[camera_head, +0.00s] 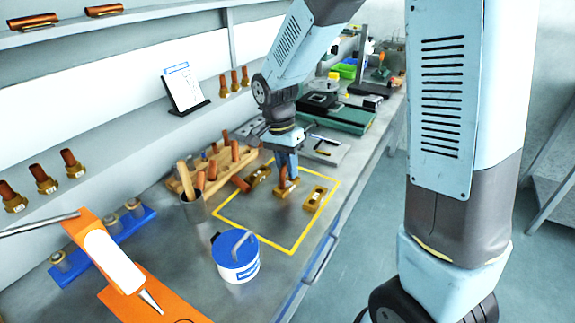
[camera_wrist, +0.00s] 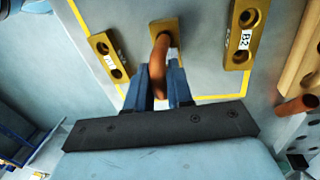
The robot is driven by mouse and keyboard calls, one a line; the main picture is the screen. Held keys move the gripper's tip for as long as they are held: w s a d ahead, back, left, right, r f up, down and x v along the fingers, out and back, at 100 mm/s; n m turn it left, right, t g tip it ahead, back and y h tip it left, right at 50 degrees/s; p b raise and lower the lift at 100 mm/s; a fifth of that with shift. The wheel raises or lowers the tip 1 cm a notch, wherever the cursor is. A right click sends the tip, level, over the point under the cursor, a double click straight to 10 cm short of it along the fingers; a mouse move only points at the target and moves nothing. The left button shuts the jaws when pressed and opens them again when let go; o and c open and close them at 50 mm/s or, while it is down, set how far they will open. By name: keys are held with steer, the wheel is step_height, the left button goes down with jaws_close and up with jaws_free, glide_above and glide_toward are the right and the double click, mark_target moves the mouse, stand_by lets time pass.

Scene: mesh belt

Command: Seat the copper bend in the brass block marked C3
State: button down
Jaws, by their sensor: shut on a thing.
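My gripper (camera_head: 287,170) is shut on a copper bend (camera_wrist: 158,68), which sits between the two blue fingers in the wrist view (camera_wrist: 159,92). The bend's far end meets the middle brass block (camera_wrist: 176,28), which also shows in the head view (camera_head: 284,193). I cannot tell whether the end is inside the socket or just over it. No marking shows on this block. A brass block labelled B2 (camera_wrist: 243,35) lies to its right in the wrist view. Another brass block (camera_wrist: 108,58) lies to its left, its label too small to read. Both have two holes.
A yellow line (camera_head: 262,239) frames the blocks on the metal bench. A wooden rack (camera_head: 214,170) with copper pieces stands left of them. A metal cup (camera_head: 192,208) and blue-lidded tub (camera_head: 236,258) stand nearer.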

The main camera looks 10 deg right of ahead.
steer(key=shift+f, duration=0.6)
steer(key=c, duration=0.9)
jaws_free()
steer(key=r, duration=0.4)
steer(key=w+a+r, duration=0.1)
steer(key=r, duration=0.8)
steer(key=shift+w+a+r, duration=0.3)
steer(key=shift+a, duration=0.1)
steer(key=s+d+r+n+t, duration=0.2)
steer(key=s+d, duration=0.4)
steer(key=s+d+r+n+t+y, duration=0.1)
steer(key=s+d+r+n+t, duration=0.1)
steer(key=s+d, duration=0.4)
steer(key=s+d+r+n+t, duration=0.3)
steer(key=s+d+n, duration=0.1)
steer(key=s+d, duration=0.1)
steer(key=shift+s+d+r, duration=0.15)
steer(key=shift+s+d, duration=0.05)
steer(key=shift+s, duration=0.25)
steer(key=shift+s+d+r, duration=0.15)
steer(key=shift+s+d, duration=0.05)
steer(key=shift+s, duration=0.2)
